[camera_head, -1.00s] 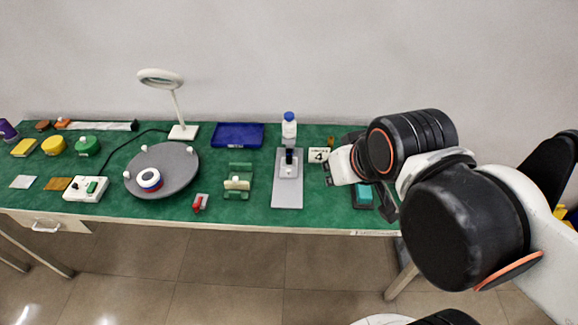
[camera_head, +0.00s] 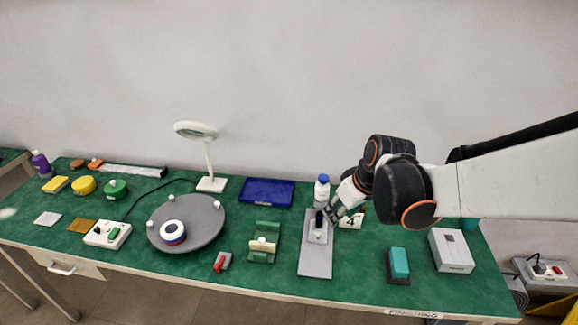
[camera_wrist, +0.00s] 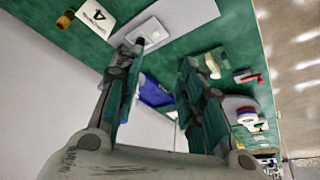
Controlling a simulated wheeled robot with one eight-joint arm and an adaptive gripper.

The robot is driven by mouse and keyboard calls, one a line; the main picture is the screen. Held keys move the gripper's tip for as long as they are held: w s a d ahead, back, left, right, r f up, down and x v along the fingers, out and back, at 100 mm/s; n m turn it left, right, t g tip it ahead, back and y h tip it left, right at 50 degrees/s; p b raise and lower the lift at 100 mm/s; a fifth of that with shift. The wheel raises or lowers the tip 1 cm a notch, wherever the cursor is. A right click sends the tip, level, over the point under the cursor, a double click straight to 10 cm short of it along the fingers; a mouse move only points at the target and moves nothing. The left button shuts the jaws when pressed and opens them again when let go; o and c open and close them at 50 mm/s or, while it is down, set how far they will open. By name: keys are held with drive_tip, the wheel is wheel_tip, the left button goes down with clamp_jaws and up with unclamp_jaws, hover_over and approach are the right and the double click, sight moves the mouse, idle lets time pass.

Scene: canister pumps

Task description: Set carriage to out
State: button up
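The carriage (camera_head: 316,235) is a light grey block with an upright black knob (camera_head: 318,218). It sits on the far part of a long grey base plate (camera_head: 315,264) on the green bench. My gripper (camera_head: 334,211) is just to the right of the knob in the head view; contact cannot be made out. In the wrist view my gripper (camera_wrist: 163,58) has its two fingers spread with nothing held between them. The carriage (camera_wrist: 151,33) shows there beside the left fingertip, on the plate (camera_wrist: 190,14). That finger partly covers the carriage area.
A white bottle with a blue cap (camera_head: 322,190) stands close behind the plate. A card marked 4 (camera_head: 351,221) is to the right. A green holder (camera_head: 264,243) is to the left, a blue tray (camera_head: 266,192) behind. A teal block (camera_head: 399,263) lies front right.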

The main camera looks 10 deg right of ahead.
drive_tip(key=n, duration=0.1)
approach(318, 234)
drive_tip(key=shift+g, duration=0.3)
drive_tip(key=b+x, duration=0.1)
drive_tip(key=x, duration=0.1)
drive_tip(key=b+x, duration=0.2)
drive_tip(key=x, duration=0.1)
drive_tip(key=b+x, duration=0.2)
drive_tip(key=shift+w+f, duration=0.2)
drive_tip(key=shift+w, duration=0.15)
clamp_jaws()
